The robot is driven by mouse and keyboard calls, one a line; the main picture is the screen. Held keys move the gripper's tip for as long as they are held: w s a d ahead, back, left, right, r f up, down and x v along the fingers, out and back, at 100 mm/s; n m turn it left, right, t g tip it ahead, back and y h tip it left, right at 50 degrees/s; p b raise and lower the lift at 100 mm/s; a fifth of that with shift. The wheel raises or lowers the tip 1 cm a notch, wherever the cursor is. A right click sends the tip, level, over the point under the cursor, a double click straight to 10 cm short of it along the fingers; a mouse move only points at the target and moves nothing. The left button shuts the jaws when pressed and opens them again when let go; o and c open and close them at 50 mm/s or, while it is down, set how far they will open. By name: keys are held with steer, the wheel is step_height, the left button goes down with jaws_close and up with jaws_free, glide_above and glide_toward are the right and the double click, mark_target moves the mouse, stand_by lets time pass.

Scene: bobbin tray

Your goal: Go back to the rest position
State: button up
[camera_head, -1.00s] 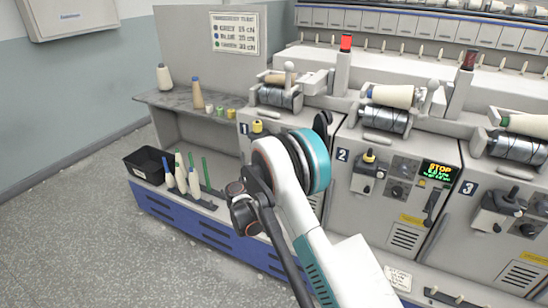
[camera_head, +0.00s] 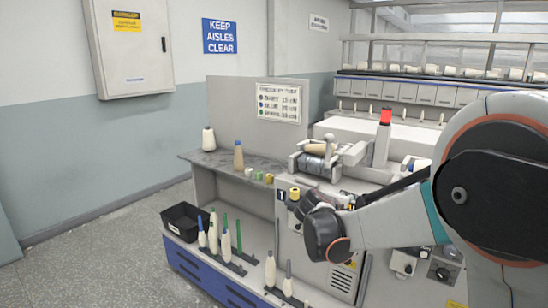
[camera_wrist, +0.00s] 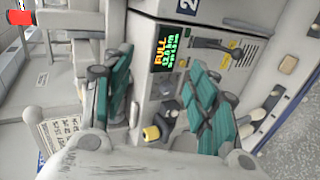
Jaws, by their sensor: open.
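My gripper (camera_wrist: 160,95) shows in the wrist view with its two teal-padded fingers spread wide apart. It is open, and nothing is held between the fingers. Behind them is a grey machine front with a lit display (camera_wrist: 168,52) that reads FULL and a yellow knob (camera_wrist: 151,133). In the head view my arm reaches in from the right across the machine front. Its large joint hides much of the right side, and I cannot clearly make out the fingers there.
A grey shelf (camera_head: 200,158) carries a white cone (camera_head: 208,139) and a tan cone (camera_head: 239,155). Below are a black bin (camera_head: 178,228) and several cones and green pegs on the lower ledge. A winding unit (camera_head: 313,160) with a red lamp (camera_head: 385,117) stands close to my arm. Open floor lies at left.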

steer(key=s+d+r+m+g+y, duration=0.1)
steer(key=s+r+m+y, duration=0.15)
steer(key=s, duration=0.75)
steer(key=s+d+r+m+g+y, duration=0.1)
steer(key=s+m, duration=0.2)
steer(key=s, duration=0.6)
steer(key=s+a+f+m+y, duration=0.2)
steer(key=s, duration=0.7)
steer(key=s+a+f+m+y, duration=0.2)
steer(key=s, duration=0.8)
steer(key=shift+s+a+g, duration=0.15)
steer(key=shift+s+g, duration=0.1)
steer(key=shift+g, duration=0.15)
steer(key=shift+m, duration=0.25)
